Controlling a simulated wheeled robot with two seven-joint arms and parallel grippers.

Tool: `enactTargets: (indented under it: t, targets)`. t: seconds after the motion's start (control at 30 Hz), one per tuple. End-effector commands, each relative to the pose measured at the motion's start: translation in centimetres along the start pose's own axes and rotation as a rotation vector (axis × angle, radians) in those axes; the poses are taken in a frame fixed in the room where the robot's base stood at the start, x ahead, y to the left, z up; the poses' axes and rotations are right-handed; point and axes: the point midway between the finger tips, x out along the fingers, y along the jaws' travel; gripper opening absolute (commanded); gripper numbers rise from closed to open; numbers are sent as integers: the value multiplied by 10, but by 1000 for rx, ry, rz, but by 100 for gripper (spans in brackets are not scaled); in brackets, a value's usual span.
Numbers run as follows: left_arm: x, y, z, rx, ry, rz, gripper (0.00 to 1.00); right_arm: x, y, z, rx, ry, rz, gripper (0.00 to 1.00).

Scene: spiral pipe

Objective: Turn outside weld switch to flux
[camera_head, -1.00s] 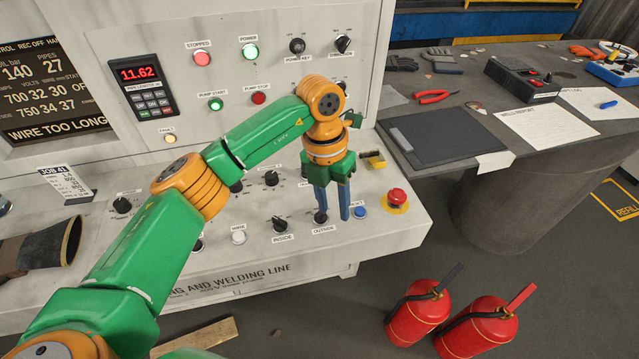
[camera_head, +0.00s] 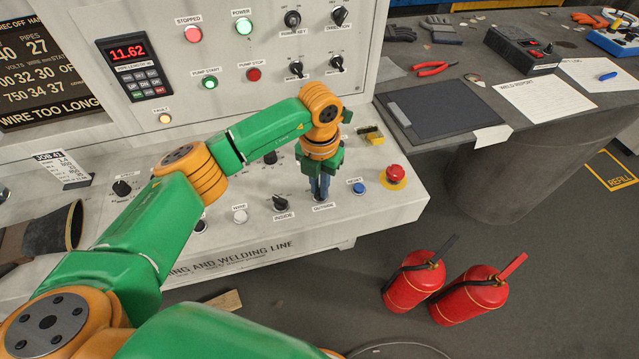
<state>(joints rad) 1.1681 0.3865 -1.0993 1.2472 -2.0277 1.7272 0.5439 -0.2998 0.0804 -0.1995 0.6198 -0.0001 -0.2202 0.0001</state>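The outside weld switch (camera_head: 319,198) is a small dark knob on the sloping console, just above its OUTSIDE label (camera_head: 324,207). My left gripper (camera_head: 320,196) points down onto it, with its blue fingers close together at the knob. The fingers look shut on the knob and hide most of it, so I cannot read its pointer direction. The inside weld switch (camera_head: 280,202) is a dark knob to the left. My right gripper is not in view.
A blue reset button (camera_head: 359,188) and a red emergency stop (camera_head: 395,174) sit right of the gripper. A white button (camera_head: 240,215) is to the left. Two fire extinguishers (camera_head: 414,281) (camera_head: 470,294) stand on the floor. A dark table (camera_head: 480,160) is at the right.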

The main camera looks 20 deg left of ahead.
Motion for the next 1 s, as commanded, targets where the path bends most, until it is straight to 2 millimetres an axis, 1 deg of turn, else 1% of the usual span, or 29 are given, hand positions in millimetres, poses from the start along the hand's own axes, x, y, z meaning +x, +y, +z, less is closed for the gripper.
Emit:
enactTargets:
  t: [0.3, 0.47, 0.67, 1.0]
  targets:
    - [0, 0, 0, -5, 0, 0, 0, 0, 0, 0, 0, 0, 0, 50]
    - [0, 0, 0, -45, 0, 0, 0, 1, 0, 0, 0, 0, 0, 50]
    - [0, 0, 0, -168, 0, 1, 0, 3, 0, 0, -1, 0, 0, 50]
    - [0, -2, 1, -456, 0, 0, 0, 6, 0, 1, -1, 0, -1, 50]
